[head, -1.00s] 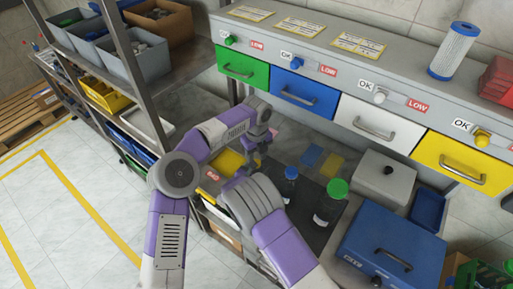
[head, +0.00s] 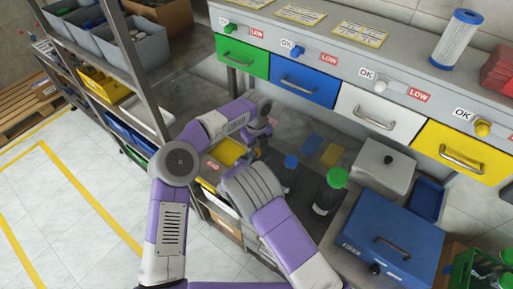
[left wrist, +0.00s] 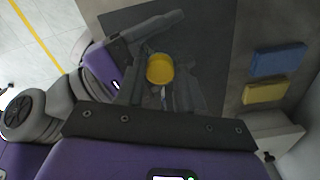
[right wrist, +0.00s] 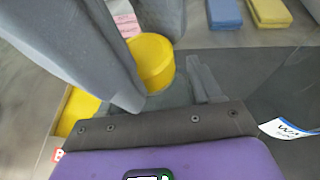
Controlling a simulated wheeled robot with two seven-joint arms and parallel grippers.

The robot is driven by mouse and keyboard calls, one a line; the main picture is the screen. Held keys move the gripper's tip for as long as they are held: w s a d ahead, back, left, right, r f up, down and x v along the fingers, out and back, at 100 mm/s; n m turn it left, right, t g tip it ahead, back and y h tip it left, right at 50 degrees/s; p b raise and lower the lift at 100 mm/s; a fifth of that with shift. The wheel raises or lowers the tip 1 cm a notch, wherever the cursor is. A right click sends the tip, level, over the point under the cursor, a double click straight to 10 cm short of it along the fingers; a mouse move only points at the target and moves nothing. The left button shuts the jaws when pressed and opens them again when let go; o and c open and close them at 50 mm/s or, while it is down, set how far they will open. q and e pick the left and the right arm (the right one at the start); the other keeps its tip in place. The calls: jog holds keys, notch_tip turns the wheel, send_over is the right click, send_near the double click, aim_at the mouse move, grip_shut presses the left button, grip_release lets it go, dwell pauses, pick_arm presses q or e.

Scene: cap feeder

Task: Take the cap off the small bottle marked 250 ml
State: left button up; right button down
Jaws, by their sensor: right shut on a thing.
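A yellow cap (left wrist: 160,68) faces up between the dark fingers of my left gripper (left wrist: 165,92) in the left wrist view. The same cap shows in the right wrist view (right wrist: 152,62). My right gripper (head: 243,158) is shut on what seems to be the bottle under this cap; the bottle's body is mostly hidden. My left gripper (head: 263,128) is close above it, its fingers apart on both sides of the cap. A blue-capped bottle (head: 290,163) and a larger green-capped bottle (head: 333,183) stand to the right. I cannot read a 250 ml mark.
A blue case (head: 390,240) and a grey lidded box (head: 383,165) stand right of the bottles. Blue and yellow pads (head: 331,154) lie behind them. A yellow tray (head: 226,152) is on the left. Coloured drawers (head: 375,116) overhang the back; a shelf post stands left.

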pick_arm(q)
jog(key=shift+o, duration=1.4)
notch_tip(320, 180, up, 4)
jog(key=shift+r, duration=0.15)
jog(key=shift+c, duration=0.2)
jog(key=shift+r, duration=0.25)
jog(key=shift+c, duration=1.1)
notch_tip(320, 180, up, 3)
jog(key=shift+f, duration=3.95)
